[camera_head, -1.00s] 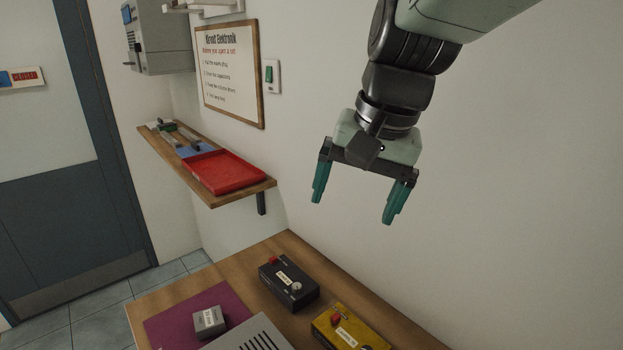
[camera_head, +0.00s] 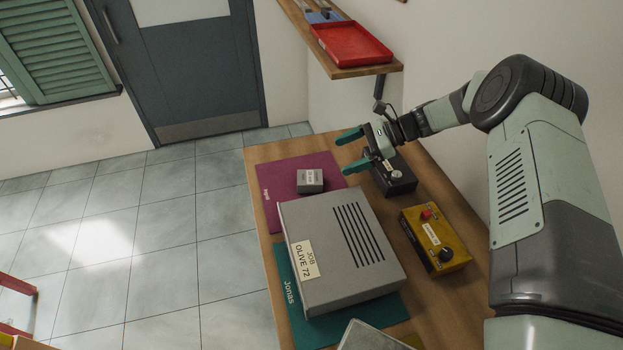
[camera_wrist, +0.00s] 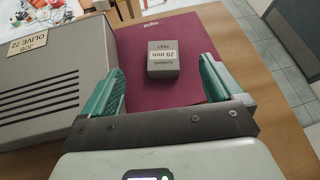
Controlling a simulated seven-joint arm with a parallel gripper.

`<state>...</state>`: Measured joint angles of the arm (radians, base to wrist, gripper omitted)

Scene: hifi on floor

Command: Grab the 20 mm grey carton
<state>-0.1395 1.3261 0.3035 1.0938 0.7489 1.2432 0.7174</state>
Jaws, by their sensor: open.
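The grey carton (camera_head: 310,181) is a small box with a white label on the purple mat (camera_head: 274,196), beyond the large grey hi-fi case. In the wrist view the carton (camera_wrist: 163,60) sits between and beyond my two teal fingers, its label reading "20 mm". My gripper (camera_head: 347,152) is open and empty, above the table to the right of the carton in the head view, fingers pointing toward it. My gripper also shows in the wrist view (camera_wrist: 160,85), with the carton apart from both fingers.
The large grey case (camera_head: 318,257) labelled "JOB OLIVE 72" stands on a teal mat (camera_head: 381,320) close to the carton. A black box (camera_head: 395,180) lies beneath my wrist, and a yellow box (camera_head: 435,237) is nearer. A wall shelf holds a red tray (camera_head: 352,43).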

